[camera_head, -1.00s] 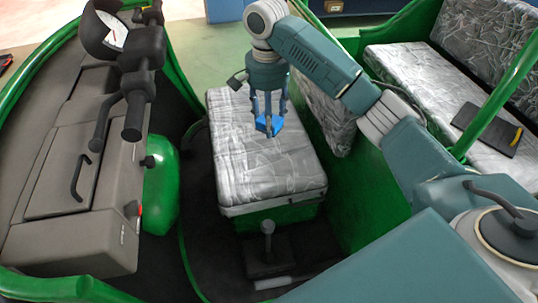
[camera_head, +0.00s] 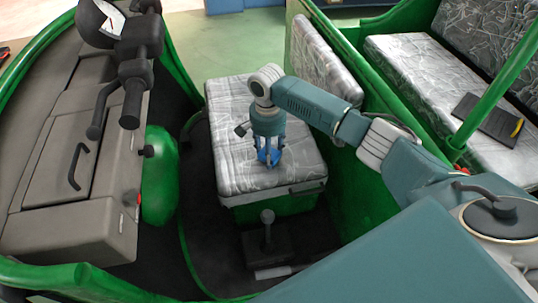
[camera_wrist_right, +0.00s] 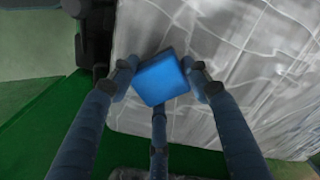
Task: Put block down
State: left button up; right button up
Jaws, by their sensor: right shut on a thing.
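My right gripper (camera_head: 268,158) comes in from the right in the head view and points down over the grey-and-white driver's seat (camera_head: 232,170). Its fingers are shut on a blue block (camera_wrist_right: 160,78), which is mostly hidden behind them in the head view. In the right wrist view the block sits between the fingertips, slightly turned, with the seat (camera_wrist_right: 250,50) behind it. The block is at or just above the seat; I cannot tell if it touches. My left gripper is not in view.
The grey dashboard (camera_head: 60,170) and black handlebar (camera_head: 135,75) are on the left. A black lever (camera_head: 267,225) stands before the seat. The rear bench (camera_head: 420,70) holds a dark flat object (camera_head: 488,118). Seat cushion around the gripper is clear.

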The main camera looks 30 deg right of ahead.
jog(key=shift+f, duration=0.65)
jog(key=shift+f, duration=0.15)
jog(key=o, duration=1.5)
notch_tip(320, 180, up, 12)
jog(key=shift+w+a+r, duration=0.1)
jog(key=shift+r, duration=0.1)
jog(key=shift+f, duration=0.1)
